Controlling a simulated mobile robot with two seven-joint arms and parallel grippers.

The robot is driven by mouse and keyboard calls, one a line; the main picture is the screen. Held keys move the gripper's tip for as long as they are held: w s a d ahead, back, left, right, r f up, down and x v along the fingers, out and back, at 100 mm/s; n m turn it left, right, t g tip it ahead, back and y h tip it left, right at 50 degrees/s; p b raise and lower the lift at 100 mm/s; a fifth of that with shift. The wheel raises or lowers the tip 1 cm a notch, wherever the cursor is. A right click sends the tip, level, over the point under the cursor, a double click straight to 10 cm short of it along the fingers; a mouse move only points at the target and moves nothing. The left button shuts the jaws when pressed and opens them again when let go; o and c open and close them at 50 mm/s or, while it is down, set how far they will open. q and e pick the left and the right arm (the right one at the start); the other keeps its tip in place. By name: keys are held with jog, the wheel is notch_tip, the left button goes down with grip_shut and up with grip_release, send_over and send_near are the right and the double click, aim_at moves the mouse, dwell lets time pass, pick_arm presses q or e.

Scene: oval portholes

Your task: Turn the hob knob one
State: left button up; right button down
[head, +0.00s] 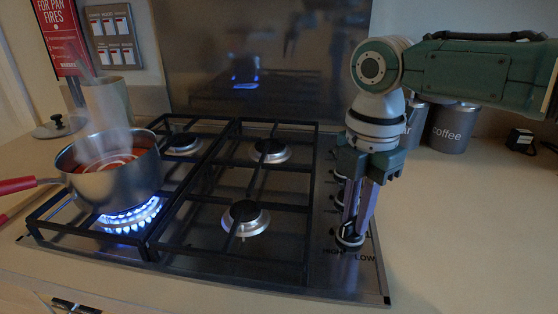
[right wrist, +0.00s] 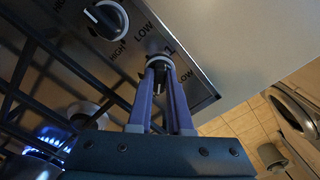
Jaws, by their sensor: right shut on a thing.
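Hob knob one (head: 349,241) is the nearest knob in the row on the right side of the steel hob (head: 376,283), beside the marks 1, HIGH and LOW. My right gripper (head: 351,226) reaches down from above, with its two purple fingers shut on this knob. In the right wrist view the fingertips (right wrist: 160,64) sit on either side of knob one (right wrist: 159,58), partly hiding it. Another knob (right wrist: 106,19) shows there, free of the gripper. My left gripper is not in view.
A steaming pan (head: 115,175) with a red handle stands on the front left burner, over blue flames (head: 130,215). Black grates (head: 275,262) cover the hob. Canisters (head: 448,128) stand behind my right arm.

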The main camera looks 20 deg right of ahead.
jog(key=m+p, duration=0.2)
jog(key=m, duration=0.1)
jog(key=shift+s+r+m, duration=0.1)
jog(key=shift+r+m, duration=0.05)
jog(key=shift+m, duration=0.25)
jog(key=m+p, duration=0.1)
jog(key=m, duration=0.1)
jog(key=shift+m+p, duration=0.35)
jog(key=shift+m, duration=0.05)
jog(key=m+p, duration=0.1)
jog(key=m, duration=0.2)
jog(key=shift+s+a+m, duration=0.1)
jog(key=shift+m, duration=0.2)
jog(key=m+p, duration=0.1)
jog(key=m, duration=0.2)
jog(key=shift+m+p, duration=0.3)
jog(key=m+p, duration=0.1)
jog(key=m, duration=0.5)
jog(key=shift+a, duration=0.15)
jog(key=m, duration=0.3)
jog(key=shift+m+p, duration=0.35)
jog(key=shift+m, duration=1.65)
